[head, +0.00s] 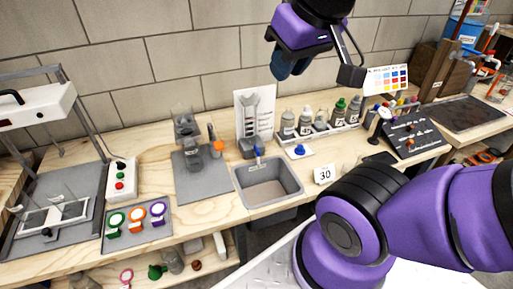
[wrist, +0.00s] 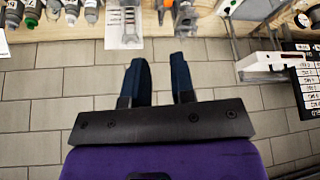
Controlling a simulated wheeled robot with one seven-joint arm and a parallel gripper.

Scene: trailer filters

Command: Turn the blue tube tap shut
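A small blue-handled tap (head: 258,151) stands at the back rim of the grey sink in the head view. A separate blue knob (head: 299,150) sits on a white card right of the sink. I cannot tell for certain which of these is the blue tube tap. My gripper (head: 290,66) is raised high above the back of the bench, apart from both. In the wrist view my gripper (wrist: 157,62) has its two dark blue fingers spread, with nothing between them. No blue tap can be made out in the wrist view.
The sink (head: 295,187) is sunk into the wooden bench. Several bottles (head: 305,122) stand in a row behind it, left of a dark sloped panel (head: 410,134). A white "30" card (head: 324,174) stands near the front edge. Colored round-topped pieces (head: 137,213) lie at left.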

